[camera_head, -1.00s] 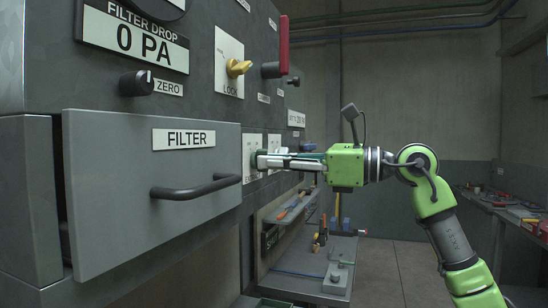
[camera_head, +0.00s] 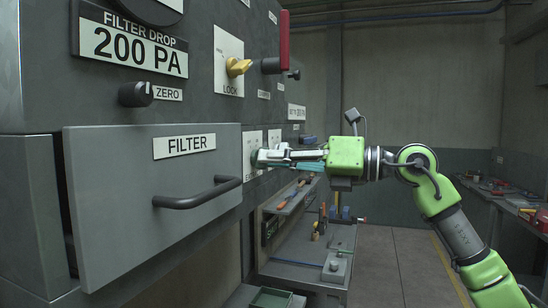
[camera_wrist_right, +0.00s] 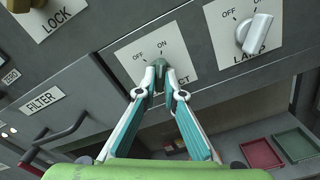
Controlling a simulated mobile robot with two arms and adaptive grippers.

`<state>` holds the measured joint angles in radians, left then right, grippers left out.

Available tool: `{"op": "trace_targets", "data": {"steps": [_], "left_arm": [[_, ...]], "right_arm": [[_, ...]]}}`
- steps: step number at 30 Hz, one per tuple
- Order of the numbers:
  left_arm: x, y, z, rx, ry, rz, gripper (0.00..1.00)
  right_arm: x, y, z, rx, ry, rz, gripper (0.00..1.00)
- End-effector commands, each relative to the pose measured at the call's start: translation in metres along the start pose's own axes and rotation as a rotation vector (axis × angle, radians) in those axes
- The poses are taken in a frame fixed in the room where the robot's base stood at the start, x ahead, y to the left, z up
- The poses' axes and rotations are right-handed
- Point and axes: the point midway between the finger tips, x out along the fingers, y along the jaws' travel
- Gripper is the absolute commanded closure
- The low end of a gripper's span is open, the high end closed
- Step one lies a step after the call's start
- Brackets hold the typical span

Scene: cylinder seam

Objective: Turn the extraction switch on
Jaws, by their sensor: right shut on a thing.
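The extraction switch (camera_wrist_right: 159,65) is a small dark green knob on a white plate marked OFF and ON, with a label ending in "CT". My right gripper (camera_wrist_right: 160,78) is shut on this knob, its two fingertips pinching it from both sides. They hide much of the knob, and its pointer is hard to read, but it seems to lean towards ON. In the head view my right gripper (camera_head: 262,158) reaches in from the right to the switch plate (camera_head: 250,146), with its fingers level. The filter drop display (camera_head: 135,47) reads 200 PA. My left gripper is not in view.
The filter drawer (camera_head: 105,220) stands out from the cabinet, left of my gripper, with a dark handle (camera_head: 197,194). A white lamp switch (camera_wrist_right: 258,33) is beside the extraction switch. A yellow lock knob (camera_head: 238,67) is above. Shelves with tools (camera_head: 310,252) are below.

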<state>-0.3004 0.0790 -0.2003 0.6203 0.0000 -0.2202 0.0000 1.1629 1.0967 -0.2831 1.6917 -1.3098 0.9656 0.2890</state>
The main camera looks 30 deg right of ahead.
Motion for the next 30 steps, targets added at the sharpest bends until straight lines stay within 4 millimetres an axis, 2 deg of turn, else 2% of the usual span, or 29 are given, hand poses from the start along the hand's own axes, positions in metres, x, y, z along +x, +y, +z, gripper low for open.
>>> {"op": "trace_targets", "data": {"steps": [14,15,16,26,30], "left_arm": [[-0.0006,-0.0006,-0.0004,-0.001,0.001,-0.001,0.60],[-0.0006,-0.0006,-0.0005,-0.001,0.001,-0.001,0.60],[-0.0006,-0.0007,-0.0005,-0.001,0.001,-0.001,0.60],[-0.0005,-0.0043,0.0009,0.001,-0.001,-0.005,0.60],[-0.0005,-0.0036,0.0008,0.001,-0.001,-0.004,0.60]], "right_arm": [[-0.0002,-0.0001,0.0005,0.014,-0.001,0.000,1.00],[-0.0001,-0.0001,0.0004,0.014,-0.001,0.000,0.81],[-0.0001,-0.0001,0.0004,0.013,-0.001,0.000,0.74],[-0.0005,-0.0001,0.0002,0.012,-0.001,0.000,0.74],[-0.0095,-0.0017,0.0000,0.013,-0.001,-0.003,0.74]]}}
